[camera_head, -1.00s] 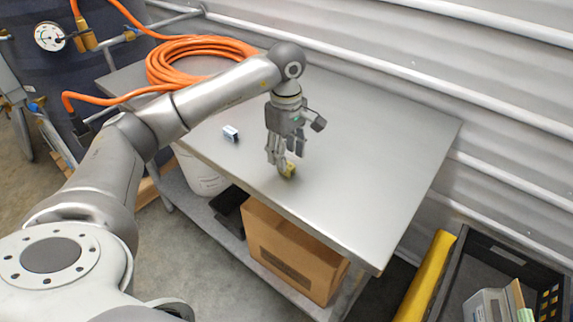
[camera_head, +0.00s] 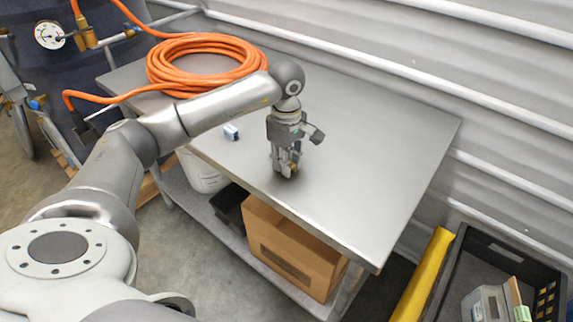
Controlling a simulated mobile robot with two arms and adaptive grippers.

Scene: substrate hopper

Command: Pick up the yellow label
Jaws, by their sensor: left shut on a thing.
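My left gripper (camera_head: 287,168) points down at the steel table (camera_head: 360,170), near its front edge. The fingers hide most of the label. I cannot tell whether the label still touches the table top. My right gripper is not in view.
A coiled orange hose (camera_head: 160,65) lies at the back left. A cardboard box (camera_head: 290,245) stands on the shelf below. A dark crate (camera_head: 490,250) is at the lower right. The table's right side is clear.

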